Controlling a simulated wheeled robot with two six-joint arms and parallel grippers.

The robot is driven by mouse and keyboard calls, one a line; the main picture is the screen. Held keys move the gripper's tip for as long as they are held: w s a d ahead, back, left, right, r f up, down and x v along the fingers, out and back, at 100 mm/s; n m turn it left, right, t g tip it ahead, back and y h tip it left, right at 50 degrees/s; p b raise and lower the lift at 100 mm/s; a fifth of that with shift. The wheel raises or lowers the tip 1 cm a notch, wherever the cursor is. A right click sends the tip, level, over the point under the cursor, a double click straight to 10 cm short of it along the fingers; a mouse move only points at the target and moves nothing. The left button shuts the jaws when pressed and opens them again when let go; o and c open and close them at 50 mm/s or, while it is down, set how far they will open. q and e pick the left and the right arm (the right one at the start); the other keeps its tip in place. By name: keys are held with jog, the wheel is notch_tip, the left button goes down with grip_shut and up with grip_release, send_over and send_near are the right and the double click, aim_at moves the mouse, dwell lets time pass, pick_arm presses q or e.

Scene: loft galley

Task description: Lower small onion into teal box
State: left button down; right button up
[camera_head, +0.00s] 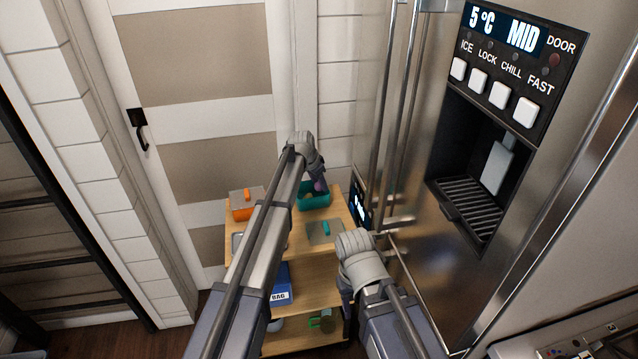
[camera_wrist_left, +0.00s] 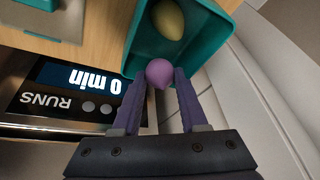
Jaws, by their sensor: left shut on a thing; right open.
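The small onion (camera_wrist_left: 158,73) is purple and round, held between the fingertips of my left gripper (camera_wrist_left: 160,80) in the left wrist view. In the head view my left gripper (camera_head: 318,181) is over the teal box (camera_head: 316,203), and a bit of purple shows there. The teal box also fills the top of the left wrist view (camera_wrist_left: 212,45); the onion is at its near rim, and I cannot tell how far inside. A yellowish oval item (camera_wrist_left: 167,19) lies in the box. My right gripper (camera_head: 346,292) is low beside the shelf unit, its fingers mostly hidden.
The box stands on a wooden shelf unit (camera_head: 275,242). A blue bag box (camera_head: 280,283) sits below. The steel fridge (camera_head: 420,190) rises close on the right.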

pick_arm(q)
jog(key=shift+c, duration=1.8)
grip_release()
jog(key=shift+s, duration=0.1)
jog(key=shift+r, duration=0.1)
jog(key=shift+s+r+p, duration=0.15)
jog(key=shift+r+p, duration=0.3)
jog(key=shift+p, duration=0.1)
jog(key=p+v, duration=0.6)
jog(key=shift+a+r, duration=0.25)
jog(key=shift+r, duration=0.1)
